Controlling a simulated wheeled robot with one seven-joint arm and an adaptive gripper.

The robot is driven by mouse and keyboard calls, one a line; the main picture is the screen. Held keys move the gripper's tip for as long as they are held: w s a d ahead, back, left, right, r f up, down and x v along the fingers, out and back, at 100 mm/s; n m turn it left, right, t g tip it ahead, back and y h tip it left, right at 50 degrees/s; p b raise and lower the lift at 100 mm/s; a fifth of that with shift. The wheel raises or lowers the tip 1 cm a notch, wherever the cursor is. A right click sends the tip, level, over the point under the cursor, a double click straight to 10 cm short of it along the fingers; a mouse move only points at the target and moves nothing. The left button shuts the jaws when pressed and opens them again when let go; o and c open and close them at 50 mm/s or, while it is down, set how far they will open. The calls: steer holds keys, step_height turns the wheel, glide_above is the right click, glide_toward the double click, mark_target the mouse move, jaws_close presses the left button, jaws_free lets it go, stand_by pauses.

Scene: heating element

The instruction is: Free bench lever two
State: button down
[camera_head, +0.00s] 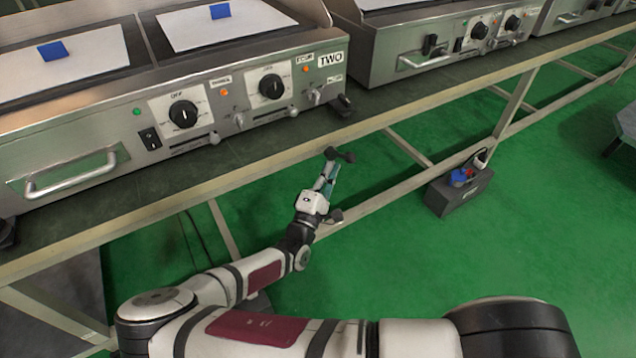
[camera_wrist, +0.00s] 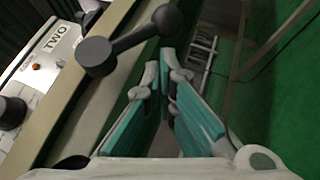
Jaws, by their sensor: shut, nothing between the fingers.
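The bench lever, a dark bar with a rounded knob at each end, shows at the front edge of the bench below the unit marked TWO (camera_head: 330,58). In the head view the lever (camera_head: 345,156) is just beyond my gripper's tips. In the wrist view the lever (camera_wrist: 130,41) crosses the upper left, its larger knob over the bench edge. My gripper (camera_head: 329,172) has teal-lined fingers, with the tips together and nothing between them.
The bench's front rail (camera_head: 230,172) runs diagonally, with frame legs below. Another heating unit (camera_head: 400,50) stands to the right. The green floor (camera_head: 420,262) in front is open.

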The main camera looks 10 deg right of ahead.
steer(key=shift+d+r, duration=0.2)
steer(key=shift+d, duration=0.3)
steer(key=shift+d+r, duration=0.1)
steer(key=d+p, duration=0.1)
steer(key=p, duration=0.1)
steer(key=shift+w+r+p, duration=0.15)
steer(key=shift+p, duration=0.25)
steer(key=shift+a, duration=0.1)
